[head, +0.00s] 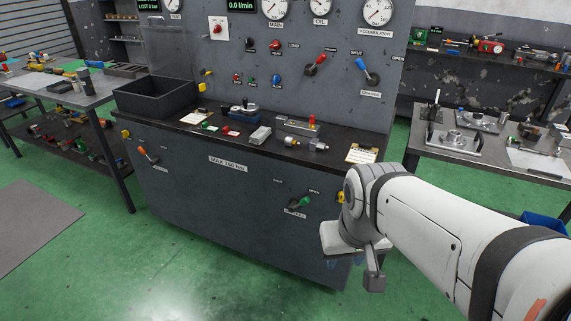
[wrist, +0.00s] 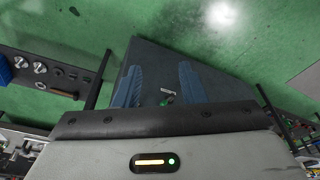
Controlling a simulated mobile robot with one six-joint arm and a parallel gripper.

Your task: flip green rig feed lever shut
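The green lever (head: 304,201) is on the lower front panel of the grey test rig, right of centre. Its handle points right and slightly up, toward the OPEN label side; the SHUT label is up and to its left. In the wrist view the lever (wrist: 168,101) shows small between my fingers, beyond them. My gripper (wrist: 160,66) is open and empty, its two blue fingers well apart. In the head view my gripper (head: 374,281) hangs right of the lever, apart from it, and is partly hidden by my wrist.
An orange-handled lever (head: 148,155) is at the panel's left. Red (head: 316,64) and blue (head: 366,72) levers are on the upper panel. The rig's black counter (head: 225,140) holds small parts and a clipboard (head: 361,154). Side tables flank the rig. The green floor in front is clear.

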